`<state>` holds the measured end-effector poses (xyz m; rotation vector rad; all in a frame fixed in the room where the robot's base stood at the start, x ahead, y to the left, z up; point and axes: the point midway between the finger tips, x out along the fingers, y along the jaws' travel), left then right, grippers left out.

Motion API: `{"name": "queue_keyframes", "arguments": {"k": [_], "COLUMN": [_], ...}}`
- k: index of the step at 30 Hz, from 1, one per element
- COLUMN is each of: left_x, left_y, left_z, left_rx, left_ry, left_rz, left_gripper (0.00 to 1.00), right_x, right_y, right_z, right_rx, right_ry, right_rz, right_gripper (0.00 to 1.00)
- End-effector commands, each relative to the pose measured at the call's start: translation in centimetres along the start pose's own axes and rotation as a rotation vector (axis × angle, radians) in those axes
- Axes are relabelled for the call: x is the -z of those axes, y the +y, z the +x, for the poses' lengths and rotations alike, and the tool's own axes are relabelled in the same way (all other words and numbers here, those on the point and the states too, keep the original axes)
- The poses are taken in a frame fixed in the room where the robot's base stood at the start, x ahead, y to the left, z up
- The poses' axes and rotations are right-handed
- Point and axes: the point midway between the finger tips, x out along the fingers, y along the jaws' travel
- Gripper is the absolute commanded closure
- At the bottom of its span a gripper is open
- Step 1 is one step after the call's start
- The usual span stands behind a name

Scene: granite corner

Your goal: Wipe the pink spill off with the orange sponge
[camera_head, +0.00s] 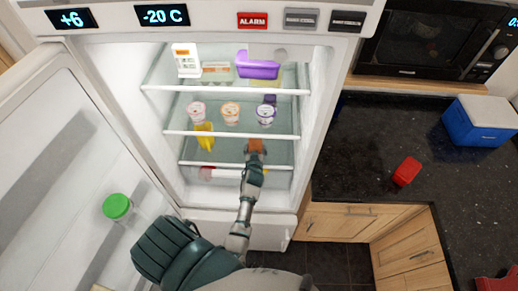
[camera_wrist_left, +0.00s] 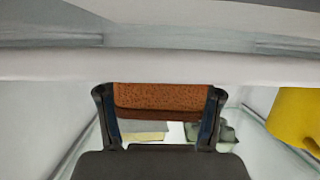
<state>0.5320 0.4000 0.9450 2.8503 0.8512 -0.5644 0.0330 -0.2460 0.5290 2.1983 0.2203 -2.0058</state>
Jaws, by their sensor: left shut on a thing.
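The orange sponge (camera_head: 256,146) is inside the open fridge, at the lower shelf area. My left gripper (camera_head: 254,161) reaches in from below and is shut on it. In the left wrist view the sponge (camera_wrist_left: 160,97) sits between the two dark fingers (camera_wrist_left: 160,103), just under a pale shelf edge. I cannot make out the pink spill in either view; the sponge and gripper cover part of the shelf. My right gripper is not in view.
Several cups, such as the orange-labelled one (camera_head: 231,113), stand on the shelf above. White shelf edges (camera_head: 230,135) cross the fridge. The open door (camera_head: 70,170) is at left. A blue box (camera_head: 480,122) stands on the dark counter.

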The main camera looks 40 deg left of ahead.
Motion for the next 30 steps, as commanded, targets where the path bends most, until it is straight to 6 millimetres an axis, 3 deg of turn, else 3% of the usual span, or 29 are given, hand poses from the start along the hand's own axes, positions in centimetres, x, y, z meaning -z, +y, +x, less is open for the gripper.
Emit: {"name": "queue_keyframes", "arguments": {"k": [9, 21, 30], "left_x": [0.0, 0.0, -0.1], "left_y": [-3.0, -5.7, -6.0], "left_z": [0.0, 0.1, 0.1], "left_rx": [0.007, 0.006, 0.005], "left_ry": [-0.008, -0.006, -0.006], "left_rz": [0.005, 0.005, 0.003], "left_gripper": [0.54, 0.54, 0.54], "right_x": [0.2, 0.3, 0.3], "right_y": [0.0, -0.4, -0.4], "right_z": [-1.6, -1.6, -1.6], "right_rx": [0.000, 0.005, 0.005], "right_ry": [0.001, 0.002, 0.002], "right_rz": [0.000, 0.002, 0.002], "right_gripper": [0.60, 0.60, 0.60]}}
